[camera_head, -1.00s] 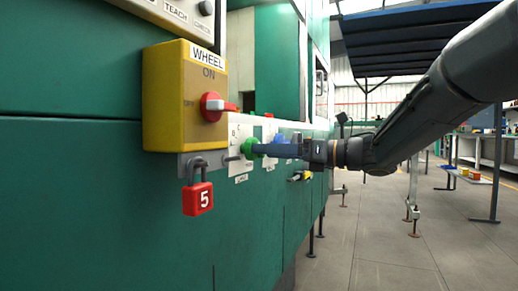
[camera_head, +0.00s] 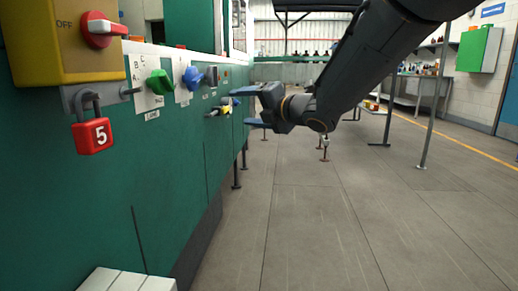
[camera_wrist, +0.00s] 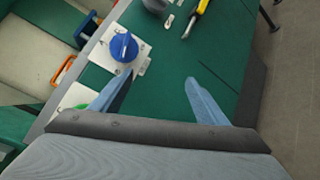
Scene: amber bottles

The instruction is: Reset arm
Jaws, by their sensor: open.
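My gripper (camera_head: 250,107) is in the head view, to the right of the green machine panel (camera_head: 60,170) and apart from it. Its fingers are spread and nothing is between them. In the wrist view my gripper (camera_wrist: 158,95) shows two blue-grey fingers, open and empty, over the green panel. My dark arm reaches in from the upper right of the head view.
The panel carries a red knob on a yellow box (camera_head: 65,45), a red padlock (camera_head: 93,135), a green knob (camera_head: 160,83) and a blue knob (camera_head: 193,77). The blue knob also shows in the wrist view (camera_wrist: 124,47). Open floor (camera_head: 310,220) lies right.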

